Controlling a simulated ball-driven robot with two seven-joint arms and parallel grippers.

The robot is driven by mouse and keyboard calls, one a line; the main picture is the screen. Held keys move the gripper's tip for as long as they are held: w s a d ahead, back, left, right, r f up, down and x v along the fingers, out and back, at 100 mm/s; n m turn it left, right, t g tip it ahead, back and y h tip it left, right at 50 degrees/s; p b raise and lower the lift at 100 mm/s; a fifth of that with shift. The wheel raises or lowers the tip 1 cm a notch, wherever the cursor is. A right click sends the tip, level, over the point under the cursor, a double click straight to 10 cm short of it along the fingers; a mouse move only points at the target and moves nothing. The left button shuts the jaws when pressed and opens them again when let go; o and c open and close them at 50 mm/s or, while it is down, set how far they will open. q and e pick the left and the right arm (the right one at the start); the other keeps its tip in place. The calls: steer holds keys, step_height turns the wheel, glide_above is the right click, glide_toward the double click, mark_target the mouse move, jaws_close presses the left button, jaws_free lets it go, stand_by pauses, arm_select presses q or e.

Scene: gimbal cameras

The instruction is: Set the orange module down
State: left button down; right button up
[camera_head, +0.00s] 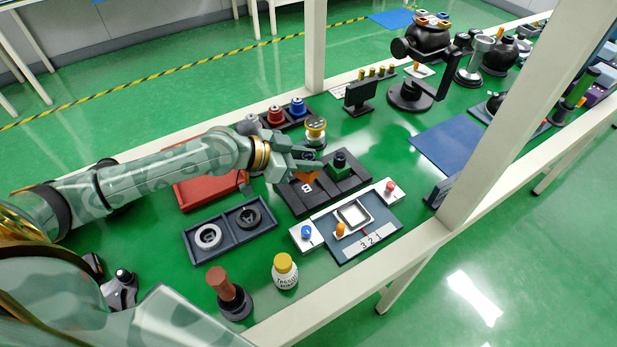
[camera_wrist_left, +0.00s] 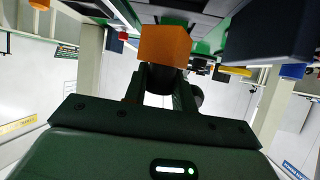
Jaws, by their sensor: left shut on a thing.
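My left gripper (camera_head: 304,165) comes in from the left in the head view and is shut on the orange module (camera_head: 307,178). In the left wrist view the module (camera_wrist_left: 165,43) is an orange block at the fingertips. In the head view it appears over the left part of a dark tray marked B (camera_head: 304,198). I cannot tell whether it touches the tray, since the fingers hide part of it. A dark module with a green base (camera_head: 340,163) stands in the tray's right part. My right gripper is not in view.
A blue tray with two rings (camera_head: 230,229) lies front left, and a red case (camera_head: 205,190) behind it. A panel with knobs (camera_head: 362,240) is in front. A yellow-capped bottle (camera_head: 285,271) stands near the front edge. A black gimbal (camera_head: 412,95) stands behind.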

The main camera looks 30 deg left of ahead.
mark_target(298, 174)
arm_select(q)
step_height(298, 174, down, 5)
steer(key=shift+s+r+b, duration=0.1)
steer(key=shift+r+b, duration=0.05)
steer(key=shift+b, duration=0.75)
steer(key=shift+s+f, duration=0.2)
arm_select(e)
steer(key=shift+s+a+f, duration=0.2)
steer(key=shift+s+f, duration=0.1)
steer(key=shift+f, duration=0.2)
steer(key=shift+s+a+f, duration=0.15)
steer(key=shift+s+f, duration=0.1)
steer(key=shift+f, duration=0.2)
arm_select(q)
steer(key=c, duration=1.1)
jaws_free()
steer(key=shift+f, duration=0.15)
steer(key=shift+c, duration=0.2)
steer(key=shift+w, duration=0.15)
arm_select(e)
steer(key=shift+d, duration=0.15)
arm_select(q)
steer(key=shift+r, duration=0.2)
